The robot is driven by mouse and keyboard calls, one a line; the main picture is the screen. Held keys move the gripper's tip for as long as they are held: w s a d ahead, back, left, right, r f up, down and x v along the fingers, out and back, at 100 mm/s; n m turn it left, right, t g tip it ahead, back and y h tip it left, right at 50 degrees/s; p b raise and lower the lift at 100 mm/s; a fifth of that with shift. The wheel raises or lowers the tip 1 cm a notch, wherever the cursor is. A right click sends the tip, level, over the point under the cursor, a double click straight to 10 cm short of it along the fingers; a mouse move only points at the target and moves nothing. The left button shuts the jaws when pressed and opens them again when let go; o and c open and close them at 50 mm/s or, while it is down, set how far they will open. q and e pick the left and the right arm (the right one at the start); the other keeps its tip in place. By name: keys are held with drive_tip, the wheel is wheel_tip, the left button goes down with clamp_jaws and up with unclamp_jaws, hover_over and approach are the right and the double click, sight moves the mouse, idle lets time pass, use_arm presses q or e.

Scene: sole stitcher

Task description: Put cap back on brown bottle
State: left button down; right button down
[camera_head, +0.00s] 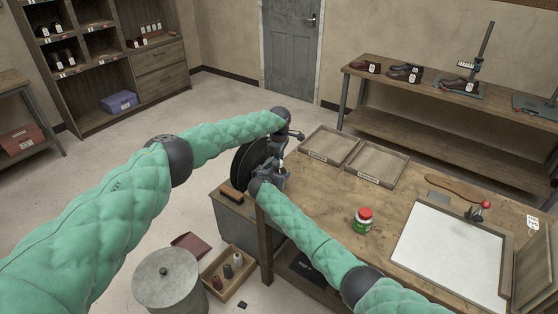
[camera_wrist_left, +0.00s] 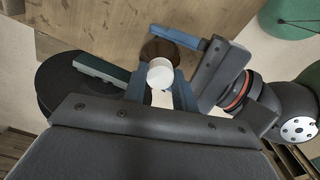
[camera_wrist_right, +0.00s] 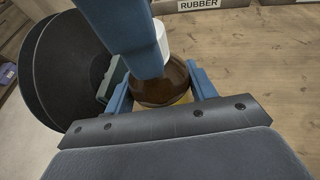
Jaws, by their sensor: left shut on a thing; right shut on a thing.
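The white cap (camera_wrist_left: 160,74) is between the fingers of my left gripper (camera_wrist_left: 160,88). The brown bottle (camera_wrist_right: 160,87) is between the fingers of my right gripper (camera_wrist_right: 160,95), with its shoulder showing. In the right wrist view the cap (camera_wrist_right: 162,40) is at the top of the bottle, partly behind a blue finger of my left gripper. In the left wrist view the cap overlaps the brown bottle (camera_wrist_left: 158,49). The neck is hidden, so I cannot tell whether the cap is seated. In the head view both grippers meet near the table's left end, where the arms hide bottle and cap.
Dark round discs (camera_head: 245,166) stand close beside the grippers at the workbench (camera_head: 320,205) edge. Two shallow trays (camera_head: 329,143) lie at the back. The bench middle is mostly clear.

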use_arm(q)
drive_tip(key=c, duration=1.4)
unclamp_jaws()
drive_tip(key=shift+w+a+r, duration=0.1)
drive_tip(key=shift+w+a, duration=0.05)
use_arm(e)
drive_tip(key=shift+s, duration=0.1)
use_arm(q)
drive_tip(key=o, duration=0.4)
drive_tip(key=shift+c, duration=0.2)
wheel_tip(320, 180, up, 12)
use_arm(e)
drive_tip(key=shift+c, duration=2.1)
unclamp_jaws()
